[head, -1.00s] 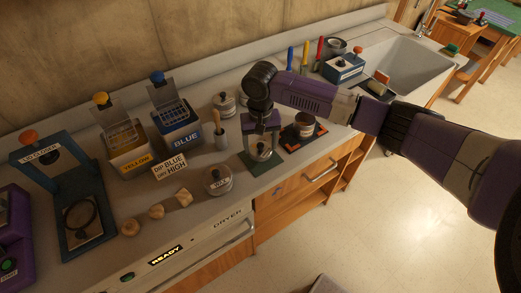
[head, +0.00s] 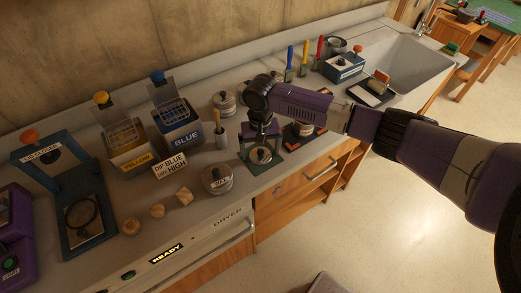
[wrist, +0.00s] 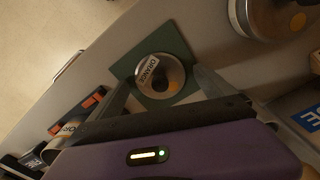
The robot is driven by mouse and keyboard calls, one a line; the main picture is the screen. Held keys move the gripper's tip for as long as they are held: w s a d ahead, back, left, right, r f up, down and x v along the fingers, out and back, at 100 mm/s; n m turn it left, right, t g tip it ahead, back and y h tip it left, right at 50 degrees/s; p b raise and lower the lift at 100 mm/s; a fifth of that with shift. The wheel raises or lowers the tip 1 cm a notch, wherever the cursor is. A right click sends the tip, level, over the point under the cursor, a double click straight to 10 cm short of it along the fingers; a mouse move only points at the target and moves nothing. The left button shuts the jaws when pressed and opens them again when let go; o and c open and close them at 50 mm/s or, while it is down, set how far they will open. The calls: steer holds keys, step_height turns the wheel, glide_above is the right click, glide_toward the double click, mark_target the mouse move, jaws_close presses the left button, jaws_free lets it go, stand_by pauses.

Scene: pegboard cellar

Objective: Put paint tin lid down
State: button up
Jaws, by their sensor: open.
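My gripper (wrist: 163,88) is open above the mat, with one finger on each side of the lid. I see a gap between the lid and each finger in the wrist view. An open-looking tin (head: 304,127) stands just right of it on a black and orange mat (head: 319,140), partly hidden by my arm.
A lidded tin (head: 217,180) stands front left of the mat, and a brush in a holder (head: 221,137) stands behind left. Blue (head: 178,130) and yellow (head: 128,150) bins are farther left. The counter's front edge is close to the mat.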

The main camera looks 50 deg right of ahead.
mark_target(260, 151)
step_height(260, 151, up, 12)
steer(key=b, duration=0.1)
steer(key=shift+r, duration=0.15)
stand_by(0.3)
stand_by(0.5)
